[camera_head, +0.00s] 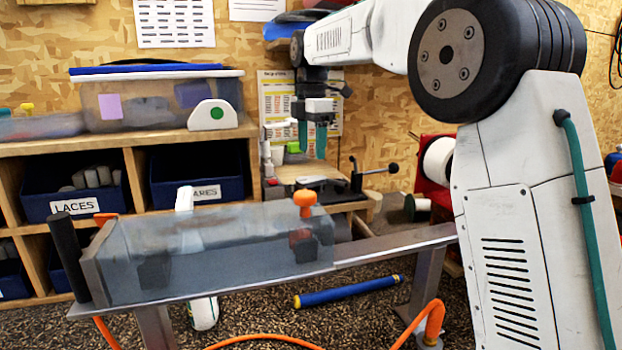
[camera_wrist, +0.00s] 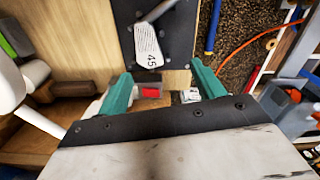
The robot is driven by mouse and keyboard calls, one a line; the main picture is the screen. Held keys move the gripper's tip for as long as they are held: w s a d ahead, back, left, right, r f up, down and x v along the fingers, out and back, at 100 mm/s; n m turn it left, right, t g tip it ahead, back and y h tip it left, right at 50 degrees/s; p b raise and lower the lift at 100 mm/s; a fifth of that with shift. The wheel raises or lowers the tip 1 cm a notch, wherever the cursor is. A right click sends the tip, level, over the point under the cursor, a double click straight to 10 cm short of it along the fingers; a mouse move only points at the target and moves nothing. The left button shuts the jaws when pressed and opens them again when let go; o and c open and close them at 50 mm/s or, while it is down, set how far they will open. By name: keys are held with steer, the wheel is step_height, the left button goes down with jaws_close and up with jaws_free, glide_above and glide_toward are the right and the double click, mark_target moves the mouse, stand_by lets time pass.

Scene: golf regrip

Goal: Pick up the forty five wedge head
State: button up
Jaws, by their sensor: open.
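The forty five wedge head (camera_wrist: 149,46) shows in the wrist view as a pale face marked "45" with a grey neck running up and right. It lies on a dark plate (camera_wrist: 180,48) with screws. My gripper (camera_wrist: 163,84) has its two teal fingers spread, with the wedge head ahead of and between them, apart from both. In the head view my gripper (camera_head: 312,143) hangs pointing down above a small wooden bench (camera_head: 318,170). I cannot clearly make out the wedge head in that view.
A small red and grey item (camera_wrist: 151,92) shows between my fingers in the wrist view. In the head view, a lever clamp (camera_head: 357,178) stands right of the bench. A translucent tank (camera_head: 215,262) with an orange knob (camera_head: 305,199) stands in front. A lidded bin (camera_head: 155,98) sits on the left shelf.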

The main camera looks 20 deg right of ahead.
mark_target(310, 178)
steer(key=shift+w+a+f+n, duration=0.1)
steer(key=shift+w+n, duration=0.1)
steer(key=shift+w, duration=0.2)
steer(key=shift+w+a+f+n, duration=0.1)
steer(key=shift+w+n, duration=0.1)
steer(key=shift+w, duration=0.2)
steer(key=shift+w+f, duration=0.25)
steer(key=f, duration=0.7)
steer(key=shift+w+d+f, duration=0.1)
steer(key=shift+w+d, duration=0.05)
steer(key=shift+d, duration=0.2)
steer(key=c, duration=1.1)
